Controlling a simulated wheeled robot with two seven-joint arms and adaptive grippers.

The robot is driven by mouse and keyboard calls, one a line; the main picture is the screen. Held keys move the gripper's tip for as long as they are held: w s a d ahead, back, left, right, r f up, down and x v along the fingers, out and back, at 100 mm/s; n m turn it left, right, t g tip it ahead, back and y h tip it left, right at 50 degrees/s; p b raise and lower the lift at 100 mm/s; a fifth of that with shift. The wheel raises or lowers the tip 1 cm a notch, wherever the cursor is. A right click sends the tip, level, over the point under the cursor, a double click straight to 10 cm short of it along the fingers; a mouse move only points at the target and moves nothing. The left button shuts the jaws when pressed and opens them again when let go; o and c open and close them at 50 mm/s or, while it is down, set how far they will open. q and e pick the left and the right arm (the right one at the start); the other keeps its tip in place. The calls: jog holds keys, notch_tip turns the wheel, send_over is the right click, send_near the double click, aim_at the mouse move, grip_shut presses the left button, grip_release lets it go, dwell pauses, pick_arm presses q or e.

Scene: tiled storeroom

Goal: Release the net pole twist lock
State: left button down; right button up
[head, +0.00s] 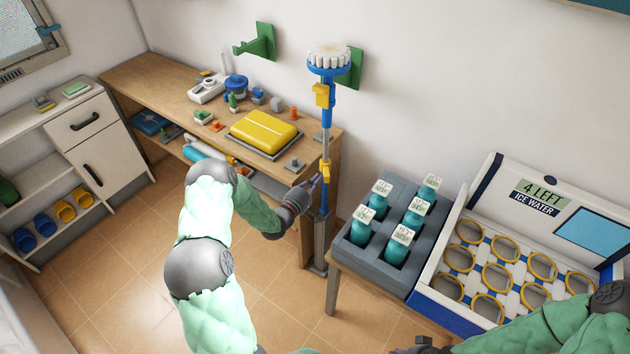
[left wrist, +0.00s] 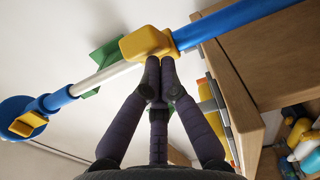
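The net pole (head: 326,140) stands upright at the bench's right end, grey and blue with a white toothed top (head: 328,58). It carries a lower yellow twist lock (head: 324,172) and an upper yellow piece (head: 323,96). My left gripper (head: 316,181) is at the lower lock, from the left. In the left wrist view its fingers converge, tips almost together, at the edge of the yellow lock (left wrist: 147,42); whether anything is between them is hidden. My right gripper (head: 422,346) shows only as a dark sliver at the bottom edge; its fingers cannot be made out.
The wooden bench (head: 150,85) holds a yellow case (head: 264,130) and small parts. Green wall brackets (head: 262,42) are behind. At right are a grey bottle rack (head: 385,185) with several teal bottles and an ice-water box (head: 470,320) with yellow rings. A white cabinet (head: 95,145) stands left.

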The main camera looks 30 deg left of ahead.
aim_at(329, 182)
pick_arm(q)
jog(key=shift+d+y, duration=0.2)
jog(key=shift+y, duration=0.1)
jog(key=d+n+y, duration=0.1)
jog(key=n+y, duration=0.1)
jog(key=y, duration=0.1)
jog(key=d+n+y, duration=0.1)
jog(key=y, duration=0.1)
jog(key=shift+w+d+n+g+b, duration=0.3)
jog(key=shift+w+n, duration=0.1)
jog(key=shift+w+d+y, duration=0.1)
jog(key=shift+y, duration=0.4)
jog(key=shift+w+d+f+b, duration=0.1)
jog(key=shift+w+d+b, duration=0.25)
jog(key=shift+b, duration=0.35)
jog(key=shift+w+d+b, duration=0.6)
jog(key=shift+d+b, duration=0.15)
jog(key=shift+b, duration=0.25)
jog(key=shift+w+d, duration=0.1)
notch_tip(329, 182, up, 10)
